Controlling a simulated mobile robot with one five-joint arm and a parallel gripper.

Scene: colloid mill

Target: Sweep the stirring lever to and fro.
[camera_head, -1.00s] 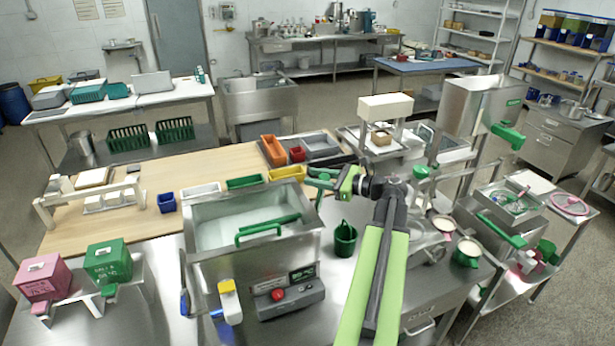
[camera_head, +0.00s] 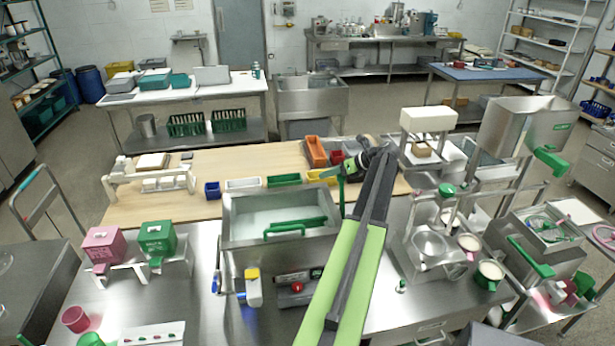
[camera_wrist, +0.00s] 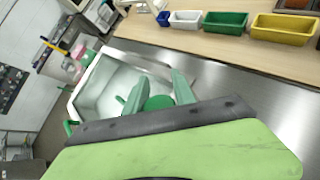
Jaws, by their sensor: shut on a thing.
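The stirring lever appears to be the upright green piece (camera_head: 341,190) at the right rear corner of the steel tank (camera_head: 240,246); my arm covers much of that area. My gripper (camera_head: 332,173) is at the top of this piece. In the wrist view, the two green fingers of my gripper (camera_wrist: 158,90) stand on either side of a round green knob (camera_wrist: 158,103), close against it. The knob appears to be the lever's top; its lower part is hidden. The open tank also shows behind the fingers in the wrist view (camera_wrist: 88,112).
A green bar handle (camera_head: 282,230) lies across the tank. Yellow (camera_head: 318,176), green (camera_head: 284,180) and white (camera_head: 243,184) bins line the wooden board behind it. A control box with a red button (camera_head: 297,287) stands in front. A steel mill (camera_head: 430,255) is to the right.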

